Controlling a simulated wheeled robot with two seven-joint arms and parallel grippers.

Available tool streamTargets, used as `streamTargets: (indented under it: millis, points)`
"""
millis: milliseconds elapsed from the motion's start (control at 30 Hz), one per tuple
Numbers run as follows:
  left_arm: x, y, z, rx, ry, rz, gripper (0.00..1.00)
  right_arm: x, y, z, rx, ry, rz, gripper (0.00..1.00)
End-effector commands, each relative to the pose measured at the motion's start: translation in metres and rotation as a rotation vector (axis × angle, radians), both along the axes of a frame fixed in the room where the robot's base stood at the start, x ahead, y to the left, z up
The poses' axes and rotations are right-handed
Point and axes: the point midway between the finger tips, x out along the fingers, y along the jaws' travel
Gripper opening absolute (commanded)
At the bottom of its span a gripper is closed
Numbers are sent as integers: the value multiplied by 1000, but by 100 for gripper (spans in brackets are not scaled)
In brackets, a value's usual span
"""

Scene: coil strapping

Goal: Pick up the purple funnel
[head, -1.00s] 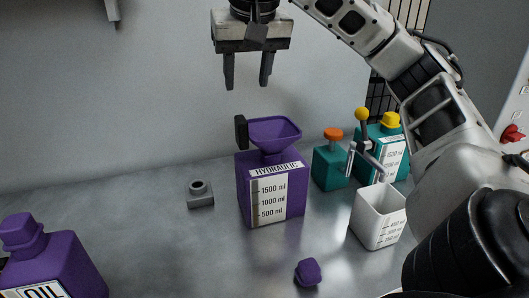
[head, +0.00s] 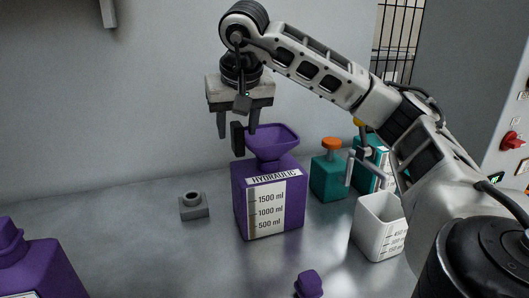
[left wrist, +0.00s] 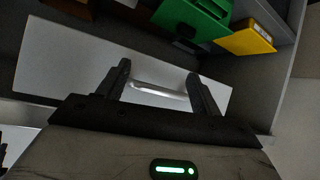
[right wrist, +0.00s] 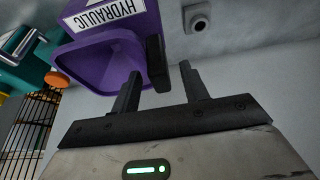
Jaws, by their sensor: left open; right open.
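The purple funnel (head: 273,138) sits upright in the top of the purple hydraulic jug (head: 268,209). It has a black grip block (head: 237,139) on its left side. The funnel also shows in the right wrist view (right wrist: 98,62), with its black block (right wrist: 157,63) beside the rim. My right gripper (head: 238,130) points down, open, just above and around the black block; its fingertips in the right wrist view (right wrist: 161,71) are either side of the block's end. I cannot tell whether they touch it. My left gripper (left wrist: 158,70) is open and empty, away from the funnel.
A white measuring jug (head: 379,226), teal containers (head: 328,172) and a purple cap (head: 309,284) are on the grey bench. A grey block (head: 194,206) stands left of the hydraulic jug. Another purple jug (head: 42,270) is front left. Bins (left wrist: 192,18) show near my left gripper.

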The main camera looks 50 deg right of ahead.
Motion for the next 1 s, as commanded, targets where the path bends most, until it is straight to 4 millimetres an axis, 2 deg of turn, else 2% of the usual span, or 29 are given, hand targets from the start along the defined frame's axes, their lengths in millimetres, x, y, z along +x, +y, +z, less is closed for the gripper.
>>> streamTargets:
  millis: [67, 200, 233, 667, 867, 1000]
  points:
    - [0, 0, 0, 0, 0, 1, 65, 0, 0, 0, 0, 0, 0, 45]
    - [0, 0, 0, 0, 0, 1, 65, 0, 0, 0, 0, 0, 0, 6]
    - [0, 0, 0, 0, 0, 1, 65, 0, 0, 0, -1, 0, 0, 0]
    - [0, 0, 1, 1, 0, 1, 65, 0, 0, 7, 0, -1, -1, 0]
    - [-1, 1, 3, 5, 1, 1, 65, 1, 1, 32, 0, -5, 1, 0]
    - [-1, 1, 5, 11, 5, -1, 65, -10, 17, 57, -1, -6, 6, 0]
